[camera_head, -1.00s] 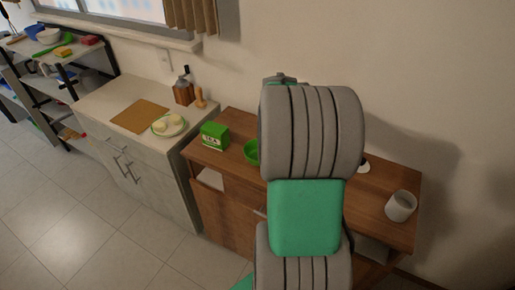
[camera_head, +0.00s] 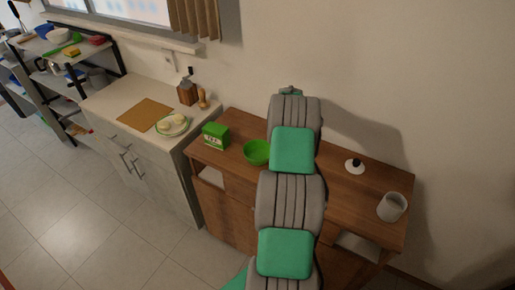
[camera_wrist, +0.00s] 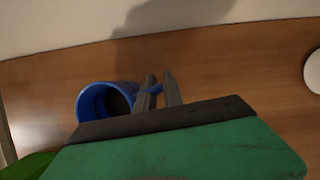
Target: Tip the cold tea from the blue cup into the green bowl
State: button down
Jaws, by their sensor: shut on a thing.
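The blue cup (camera_wrist: 92,104) shows in the wrist view, its open rim turned toward the camera and a dark inside visible. My gripper (camera_wrist: 160,82) is at its right side, the two dark fingers shut on the cup's handle. I cannot tell whether the cup touches the table. The green bowl (camera_head: 257,153) sits on the wooden table, left of my arm, in the head view. Part of the bowl (camera_wrist: 27,166) also shows at the lower left of the wrist view. My arm hides the cup and the gripper in the head view.
A green tea box (camera_head: 214,137) stands left of the bowl. A white lid-like disc with a dark knob (camera_head: 355,166) and a grey-white mug (camera_head: 391,207) stand on the right part of the wooden table (camera_head: 345,190). The wall runs close behind.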

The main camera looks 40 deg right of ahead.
jog(key=shift+s+d+r, duration=0.1)
jog(key=shift+s, duration=0.1)
jog(key=shift+w+a+r+h, duration=0.2)
jog(key=shift+a+h, duration=0.1)
jog(key=shift+a, duration=0.1)
jog(key=shift+s+p, duration=0.2)
jog(key=shift+p, duration=0.1)
jog(key=shift+a+r+h, duration=0.25)
jog(key=shift+a+h, duration=0.15)
jog(key=shift+h, duration=0.2)
jog(key=shift+a+r+t+h, duration=0.35)
jog(key=shift+a+h, duration=0.2)
jog(key=shift+h, duration=0.45)
jog(key=a+r+h, duration=0.3)
jog(key=r+h, duration=0.1)
jog(key=r, duration=0.1)
jog(key=shift+s+r, duration=0.25)
jog(key=shift+s, duration=0.05)
jog(key=shift+t, duration=0.25)
